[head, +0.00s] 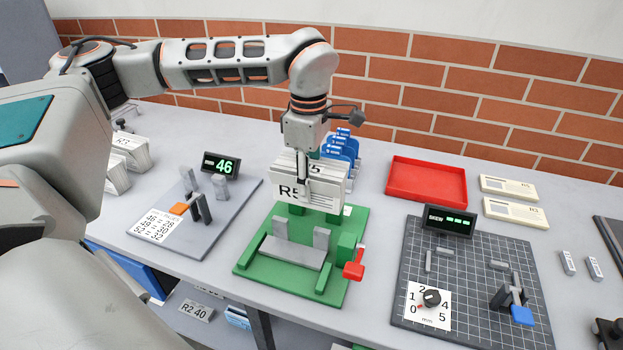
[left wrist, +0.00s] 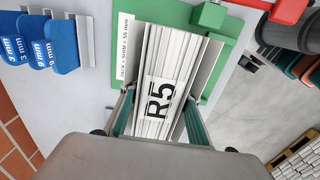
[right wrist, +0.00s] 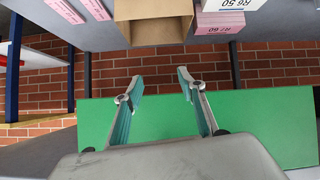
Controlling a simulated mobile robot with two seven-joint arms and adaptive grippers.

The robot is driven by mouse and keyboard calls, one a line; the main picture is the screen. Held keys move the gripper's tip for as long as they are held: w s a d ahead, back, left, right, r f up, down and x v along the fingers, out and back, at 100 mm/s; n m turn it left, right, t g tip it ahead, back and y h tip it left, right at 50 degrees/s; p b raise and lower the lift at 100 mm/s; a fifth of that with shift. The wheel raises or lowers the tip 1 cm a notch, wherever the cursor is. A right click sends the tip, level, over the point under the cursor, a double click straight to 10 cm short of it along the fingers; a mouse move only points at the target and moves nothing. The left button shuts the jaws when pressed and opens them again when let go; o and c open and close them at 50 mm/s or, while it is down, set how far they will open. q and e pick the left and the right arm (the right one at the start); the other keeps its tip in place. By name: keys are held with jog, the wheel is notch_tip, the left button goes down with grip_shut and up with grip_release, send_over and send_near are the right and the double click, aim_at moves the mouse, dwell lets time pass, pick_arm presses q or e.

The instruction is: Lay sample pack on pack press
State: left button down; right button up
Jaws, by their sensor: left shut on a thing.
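My left gripper (head: 304,187) is shut on the sample pack (head: 328,192), a thick stack of white sheets marked R5. In the left wrist view the gripper (left wrist: 158,112) has one finger on each side of the pack (left wrist: 172,60). The pack is upright at the rear of the green pack press (head: 250,258). Whether it touches the press cannot be told. The press has a grey bed with two short grey uprights in front and a red handle (head: 354,269). My right gripper (right wrist: 155,82) is open and empty in its wrist view, by a green surface.
Blue shims (head: 343,148) stand in a rack behind the press. A grey station with a display reading 46 (head: 221,165) is to the left. A red tray (head: 427,181) and a dark gridded board (head: 470,255) are to the right. A cardboard box (right wrist: 153,25) shows in the right wrist view.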

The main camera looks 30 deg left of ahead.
pick_arm(q)
jog(key=shift+w+r+p, duration=0.1)
jog(key=shift+p, duration=0.4)
notch_tip(320, 180, down, 5)
jog(key=shift+f+b, duration=0.2)
jog(key=shift+b, duration=0.95)
jog(key=shift+f+b, duration=0.4)
jog(key=shift+f, duration=0.9)
jog(key=shift+f, duration=0.55)
jog(key=c, duration=1.4)
grip_release()
